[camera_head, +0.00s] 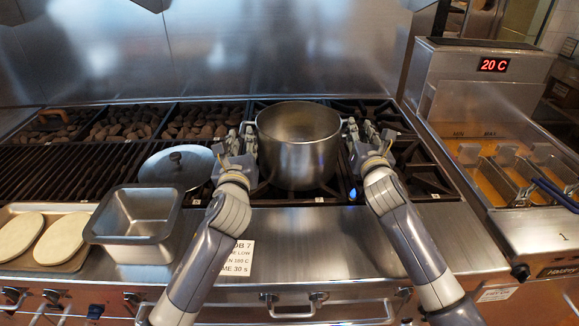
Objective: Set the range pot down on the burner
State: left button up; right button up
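The range pot (298,150) is a large, upright, open steel pot in the middle of the head view, over the burner grates (408,160). I cannot tell whether its base rests on the grate or hangs just above it. My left gripper (241,138) is at the pot's left handle, and my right gripper (354,133) is at its right handle. The fingers mostly hide both handles, so their closure on them is unclear. A small blue flame (353,193) shows at the pot's lower right.
A round lid (163,167) and an empty square pan (136,207) are left of my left arm. Flatbreads on a tray (83,259) lie farther left. A charcoal grill (60,165) fills the left. A fryer (478,100) stands right.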

jog(key=s, duration=1)
jog(key=shift+s+d, duration=0.4)
jog(key=shift+d, duration=0.05)
